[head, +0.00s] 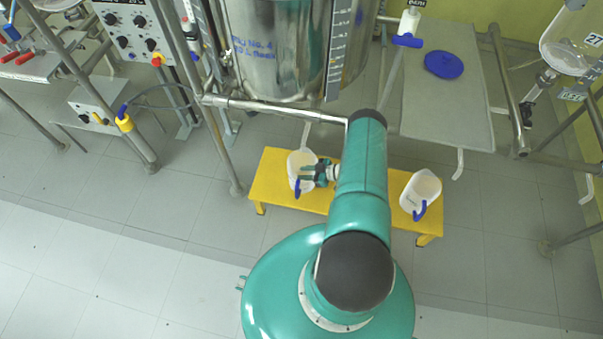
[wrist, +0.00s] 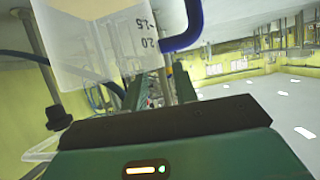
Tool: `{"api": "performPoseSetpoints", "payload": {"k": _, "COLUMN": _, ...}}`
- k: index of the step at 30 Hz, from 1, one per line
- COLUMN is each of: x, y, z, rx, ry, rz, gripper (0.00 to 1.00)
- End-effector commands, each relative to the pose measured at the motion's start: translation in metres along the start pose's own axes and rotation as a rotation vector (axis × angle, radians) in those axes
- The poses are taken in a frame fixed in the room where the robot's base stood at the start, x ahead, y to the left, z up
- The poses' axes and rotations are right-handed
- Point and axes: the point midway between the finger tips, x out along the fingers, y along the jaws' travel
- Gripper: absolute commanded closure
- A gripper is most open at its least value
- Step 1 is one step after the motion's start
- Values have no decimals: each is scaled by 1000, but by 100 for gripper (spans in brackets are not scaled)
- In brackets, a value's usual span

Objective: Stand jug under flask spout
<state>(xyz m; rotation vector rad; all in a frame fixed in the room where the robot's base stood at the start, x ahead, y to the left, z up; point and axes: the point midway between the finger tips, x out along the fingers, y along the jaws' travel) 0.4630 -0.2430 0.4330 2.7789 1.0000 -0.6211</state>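Two translucent white jugs with blue handles stand on a low yellow bench in the head view: a left jug (head: 297,160) and a right jug (head: 425,186). My gripper (head: 304,174) is at the right side of the left jug, near its blue handle. Its two fingers look apart; whether they touch the jug cannot be told. A jug (wrist: 95,40) with a blue handle and scale marks fills the upper left of the wrist view, upside down there, close to my fingers (wrist: 155,92). A glass flask (head: 572,45) with a lower outlet hangs at the upper right.
The yellow bench (head: 275,185) stands before a frame holding a large steel vessel (head: 275,45). A grey shelf (head: 445,105) carries a blue lid (head: 443,64). Metal frame legs stand left and right. The tiled floor is clear at left and lower right.

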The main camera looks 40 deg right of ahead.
Motion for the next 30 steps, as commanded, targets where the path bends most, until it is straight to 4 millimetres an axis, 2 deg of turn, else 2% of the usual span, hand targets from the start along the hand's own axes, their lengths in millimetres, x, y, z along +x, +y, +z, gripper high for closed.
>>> {"api": "performPoseSetpoints", "payload": {"k": 6, "x": -49, "y": 1, "z": 0, "rx": 1, "ry": -2, "rz": 2, "gripper": 71}}
{"api": "performPoseSetpoints", "payload": {"k": 13, "x": -89, "y": 0, "z": 0, "rx": 0, "ry": 0, "rz": 1, "gripper": 71}}
{"api": "performPoseSetpoints", "payload": {"k": 18, "x": -100, "y": 0, "z": 0, "rx": 1, "ry": 0, "rz": 0, "gripper": 71}}
{"api": "performPoseSetpoints", "payload": {"k": 30, "x": -100, "y": -5, "z": 1, "rx": 3, "ry": 0, "rz": 0, "gripper": 71}}
